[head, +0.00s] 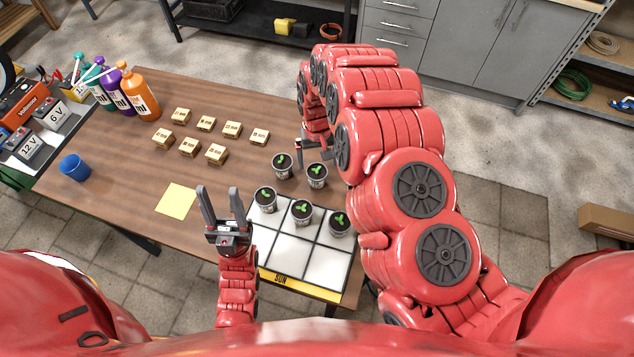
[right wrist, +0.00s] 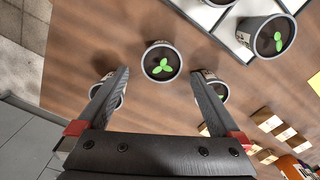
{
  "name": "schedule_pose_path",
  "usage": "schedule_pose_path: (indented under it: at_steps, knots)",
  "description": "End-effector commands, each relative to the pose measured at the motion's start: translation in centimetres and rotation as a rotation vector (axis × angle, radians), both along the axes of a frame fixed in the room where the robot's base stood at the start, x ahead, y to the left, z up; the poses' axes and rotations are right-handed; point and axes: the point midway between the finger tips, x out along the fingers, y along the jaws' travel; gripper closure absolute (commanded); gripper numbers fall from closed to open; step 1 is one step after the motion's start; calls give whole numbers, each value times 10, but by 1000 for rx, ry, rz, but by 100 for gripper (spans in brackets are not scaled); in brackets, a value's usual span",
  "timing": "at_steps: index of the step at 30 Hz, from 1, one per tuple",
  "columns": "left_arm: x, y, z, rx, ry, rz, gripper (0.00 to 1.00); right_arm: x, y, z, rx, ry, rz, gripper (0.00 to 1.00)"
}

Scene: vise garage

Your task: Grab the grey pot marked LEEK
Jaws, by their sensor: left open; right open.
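Several grey pots with dark soil and green sprouts stand in the head view; two, a left one (head: 282,165) and a right one (head: 316,176), are on the bare wood. Three stand on the white tile tray (head: 290,254). No LEEK marking is readable. My right gripper (head: 314,148) is open just beyond the bare-wood pots. In the right wrist view, one pot (right wrist: 161,62) lies ahead between the open fingertips (right wrist: 160,78); two others are partly hidden behind the left and right fingers. My left gripper (head: 221,196) is open and empty, left of the tray.
Several small wooden blocks (head: 206,123) and a yellow note (head: 176,199) lie on the table (head: 130,190). A blue cup (head: 75,167), bottles (head: 138,95) and batteries are at the left. My right arm hides the table's right part.

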Motion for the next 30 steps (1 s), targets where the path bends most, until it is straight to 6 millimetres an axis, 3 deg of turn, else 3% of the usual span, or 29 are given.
schedule_pose_path:
  at_steps: [14, 22, 30]
  knots:
    - [0, 0, 31, 0, -1, 0, 50, -1, 2, -34, 0, -4, 1, 0]
    - [0, 0, 36, 0, -1, 0, 50, -1, 2, -58, 2, -5, 2, 0]
    - [0, 0, 35, 0, -1, 0, 50, -1, 3, -60, 3, -4, 1, 0]
